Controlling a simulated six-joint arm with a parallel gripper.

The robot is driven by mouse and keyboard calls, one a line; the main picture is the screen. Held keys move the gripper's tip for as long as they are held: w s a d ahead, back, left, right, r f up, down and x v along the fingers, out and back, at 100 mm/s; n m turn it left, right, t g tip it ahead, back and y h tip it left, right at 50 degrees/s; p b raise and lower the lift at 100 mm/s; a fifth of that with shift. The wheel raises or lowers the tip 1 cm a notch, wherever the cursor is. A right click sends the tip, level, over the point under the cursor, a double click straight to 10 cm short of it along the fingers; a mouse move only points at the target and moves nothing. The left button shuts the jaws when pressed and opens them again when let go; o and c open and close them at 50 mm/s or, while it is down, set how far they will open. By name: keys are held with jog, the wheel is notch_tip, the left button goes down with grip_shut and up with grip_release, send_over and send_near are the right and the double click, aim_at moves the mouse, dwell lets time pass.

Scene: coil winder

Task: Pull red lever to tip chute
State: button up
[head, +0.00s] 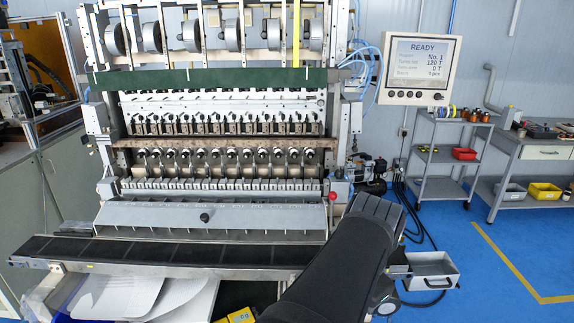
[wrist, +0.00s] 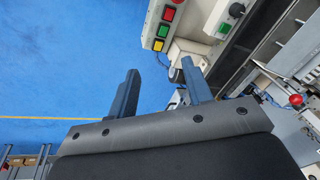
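The red lever knob (head: 332,197) is at the right end of the long grey sloping chute panel (head: 260,215) on the winder's front. The red knob also shows at the right edge of the wrist view (wrist: 296,100), on a thin rod. My gripper (wrist: 160,68) is open and empty, with its two blue-grey fingers spread apart. The red knob lies to the right of both fingers, not between them. In the head view, my dark arm reaches up from the bottom to just right of the knob, and the fingers are hidden there.
A control box with red, green and yellow buttons (wrist: 164,30) is beyond the fingers. A dark conveyor belt (head: 160,250) runs below the panel. A small metal drawer (head: 428,268) is right of my arm. Blue floor (head: 480,270) lies open at right.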

jog(key=s+d+r+n+g+h, duration=0.1)
jog(key=d+r+n+h, duration=0.3)
jog(key=r, duration=0.8)
jog(key=s+d+r+n+g+h, duration=0.1)
jog(key=d+r+n, duration=0.1)
jog(key=d+r, duration=0.75)
jog(key=n+t+y, duration=0.2)
jog(key=n+t, duration=0.1)
jog(key=n, duration=0.1)
send_over(333, 195)
jog(key=s+a, duration=0.4)
notch_tip(333, 195, down, 8)
jog(key=x, duration=1.7)
jog(key=shift+w+f, duration=0.15)
jog(key=shift+f, duration=0.1)
grip_shut()
